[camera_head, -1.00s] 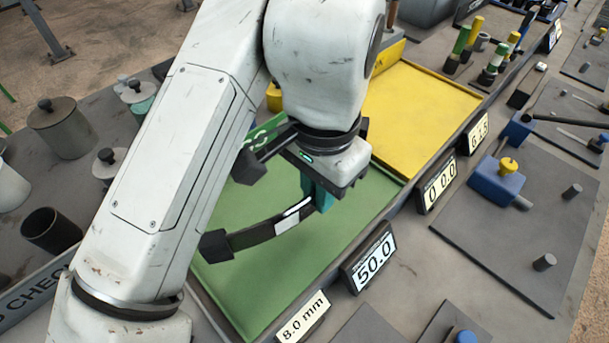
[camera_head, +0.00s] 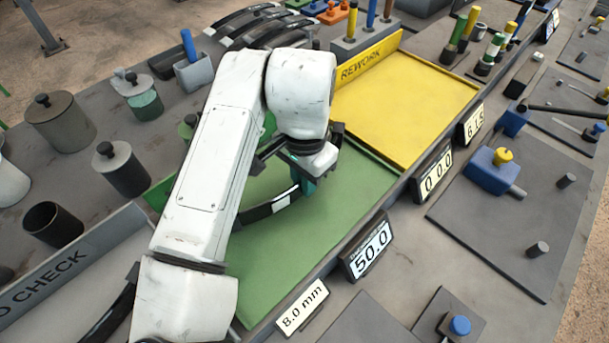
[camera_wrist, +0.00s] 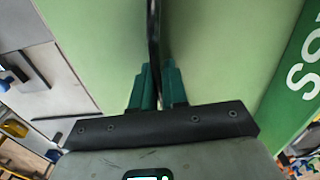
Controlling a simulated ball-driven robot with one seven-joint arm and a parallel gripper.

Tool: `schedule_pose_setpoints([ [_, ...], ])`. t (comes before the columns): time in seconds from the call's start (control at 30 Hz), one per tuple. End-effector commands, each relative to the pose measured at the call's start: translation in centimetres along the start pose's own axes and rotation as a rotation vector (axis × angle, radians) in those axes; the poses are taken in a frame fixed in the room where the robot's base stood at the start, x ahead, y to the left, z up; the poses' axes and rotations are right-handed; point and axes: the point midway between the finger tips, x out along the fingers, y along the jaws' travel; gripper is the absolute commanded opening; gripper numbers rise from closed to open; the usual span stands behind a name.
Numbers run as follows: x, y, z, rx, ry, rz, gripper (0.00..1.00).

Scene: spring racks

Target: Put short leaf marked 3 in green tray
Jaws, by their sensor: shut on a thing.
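My gripper (camera_head: 306,186) is shut on a dark curved leaf (camera_head: 262,212) with a white label patch. The leaf extends to the left from the jaws, and its far part is hidden behind my arm. Any number on the label is too small to read. The leaf is over the green tray (camera_head: 325,235); I cannot tell whether it touches the floor of the tray. In the wrist view my gripper's teal fingers (camera_wrist: 158,88) close on the thin edge of the leaf (camera_wrist: 153,40), with the green surface behind it.
The yellow rework tray (camera_head: 410,105) adjoins the green tray and is empty. Several dark leaves (camera_head: 270,25) lie at the back. Display blocks (camera_head: 370,247) line the green tray's right edge. Lidded pots (camera_head: 62,122) stand at the left. The right part of the green tray is clear.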

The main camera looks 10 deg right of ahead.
Motion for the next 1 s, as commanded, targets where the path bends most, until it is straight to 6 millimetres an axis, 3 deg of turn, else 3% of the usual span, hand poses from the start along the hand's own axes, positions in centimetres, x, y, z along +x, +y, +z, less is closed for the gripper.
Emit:
schedule_pose_setpoints([
  [0.4,0.34,-0.03,0.01,0.000,0.002,-0.002,0.00],
  [0.43,0.44,0.00,0.02,0.000,0.000,-0.001,0.15],
  [0.67,0.40,-0.01,0.03,-0.001,0.000,-0.001,0.37],
  [1.0,-0.06,-0.03,0.01,0.000,0.000,-0.002,0.39],
])
